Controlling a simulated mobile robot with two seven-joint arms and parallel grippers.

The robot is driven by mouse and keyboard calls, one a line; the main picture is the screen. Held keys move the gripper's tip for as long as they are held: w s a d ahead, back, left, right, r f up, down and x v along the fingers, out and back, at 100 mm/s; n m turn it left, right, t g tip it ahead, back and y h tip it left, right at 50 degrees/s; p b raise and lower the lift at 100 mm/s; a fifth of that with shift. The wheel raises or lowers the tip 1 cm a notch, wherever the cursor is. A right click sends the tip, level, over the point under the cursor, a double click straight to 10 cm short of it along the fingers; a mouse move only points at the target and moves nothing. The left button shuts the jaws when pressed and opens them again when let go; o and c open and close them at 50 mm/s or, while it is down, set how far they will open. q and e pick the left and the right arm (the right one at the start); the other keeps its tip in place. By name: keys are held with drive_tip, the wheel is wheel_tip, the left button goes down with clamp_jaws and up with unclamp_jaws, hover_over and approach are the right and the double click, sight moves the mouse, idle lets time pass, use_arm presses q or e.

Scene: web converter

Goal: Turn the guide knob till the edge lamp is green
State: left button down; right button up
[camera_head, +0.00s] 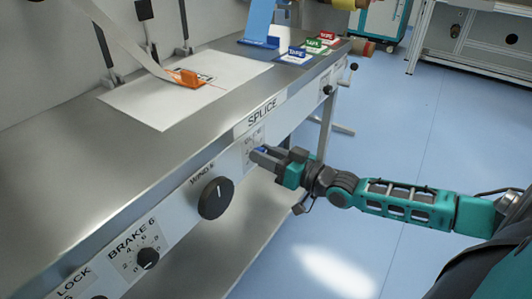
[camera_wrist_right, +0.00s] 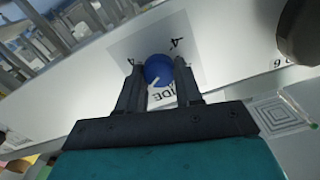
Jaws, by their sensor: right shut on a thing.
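The blue guide knob (camera_wrist_right: 159,69) sits on a white plate on the front panel, between my right gripper's fingers in the right wrist view. Its white mark points to the lower left there. Part of its label, "IDE", and figures 4 show around it. In the head view my right gripper (camera_head: 260,155) reaches in from the right to the panel below the SPLICE label and hides most of the knob. The gripper is shut on the knob. My left gripper is out of view. I cannot make out the edge lamp in either view.
Along the same panel are a large black WIND knob (camera_head: 216,198) and a smaller BRAKE knob (camera_head: 148,258). The steel bench top (camera_head: 120,150) carries a white plate with an orange piece (camera_head: 188,78) and coloured tape holders (camera_head: 295,56). Blue floor (camera_head: 400,120) is open to the right.

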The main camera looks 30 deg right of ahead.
idle(0.4)
drive_tip(key=o, duration=1)
drive_tip(key=shift+o, duration=0.2)
drive_tip(key=p+v, duration=0.4)
drive_tip(key=v, duration=0.9)
